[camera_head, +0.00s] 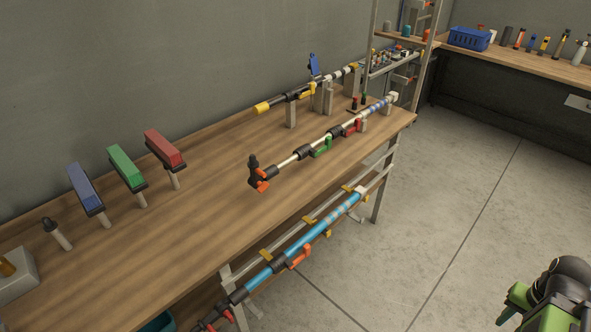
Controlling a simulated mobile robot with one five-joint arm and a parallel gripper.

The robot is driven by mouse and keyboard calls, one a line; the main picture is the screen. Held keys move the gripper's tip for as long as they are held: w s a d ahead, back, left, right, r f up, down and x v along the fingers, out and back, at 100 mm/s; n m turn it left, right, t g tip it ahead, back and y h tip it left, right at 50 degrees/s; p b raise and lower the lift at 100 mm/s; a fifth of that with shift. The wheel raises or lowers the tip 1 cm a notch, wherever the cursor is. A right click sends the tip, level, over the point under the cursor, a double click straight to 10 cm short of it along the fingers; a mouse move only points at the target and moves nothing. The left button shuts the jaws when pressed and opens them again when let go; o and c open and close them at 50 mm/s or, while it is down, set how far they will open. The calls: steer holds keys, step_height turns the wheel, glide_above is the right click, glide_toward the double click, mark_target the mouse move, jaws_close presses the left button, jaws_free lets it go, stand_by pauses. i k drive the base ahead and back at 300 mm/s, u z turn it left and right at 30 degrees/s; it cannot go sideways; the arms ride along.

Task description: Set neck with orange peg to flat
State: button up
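A pale pole with blue bands (340,132) lies along the bench on the right, held a little above the top. At its near end is a dark neck (253,168) with an orange peg (262,186) low beside it. The dark part stands up, roughly upright, at an angle to the pole. The neck's joint is too small to read clearly. A green and black part of my arm (550,297) shows at the bottom right, far from the neck. I cannot make out my gripper's fingers.
A black pole with a yellow end (263,107) lies behind, on grey stands. A blue pole (290,250) hangs on the rack below the bench edge. Blue, green and red blocks (165,148) stand on posts at left. The floor (465,215) at right is clear.

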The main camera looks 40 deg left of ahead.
mark_target(253, 165)
steer(key=u, duration=0.15)
steer(key=i, duration=0.75)
steer(key=u, duration=4.2)
steer(key=i, duration=0.05)
steer(key=z, duration=0.05)
steer(key=k, duration=0.35)
steer(key=z, duration=0.6)
